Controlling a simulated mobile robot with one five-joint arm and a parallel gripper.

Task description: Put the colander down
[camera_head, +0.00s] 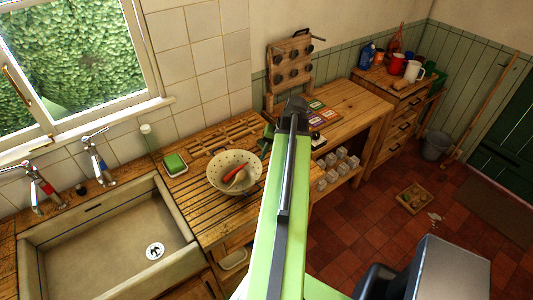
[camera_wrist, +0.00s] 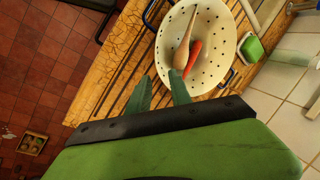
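The colander (camera_head: 247,158) is a cream bowl with dark holes. It appears to sit upright on the slatted wooden drainboard (camera_head: 205,222), right of the sink. In the wrist view the colander (camera_wrist: 223,45) shows blue handles and holds a wooden spoon (camera_wrist: 182,48) and a red item (camera_wrist: 193,58). My gripper (camera_wrist: 162,82) has its two green fingers apart, with nothing visible between them. One fingertip overlaps the colander's near rim in the picture; I cannot tell whether they touch. In the head view my arm mostly hides the gripper, right of the colander.
A pale sink (camera_head: 115,240) with taps lies left of the drainboard. A wooden rack (camera_head: 291,70) and a bench with cards (camera_head: 318,112) stand to the right. The red tile floor (camera_head: 350,225) is partly open.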

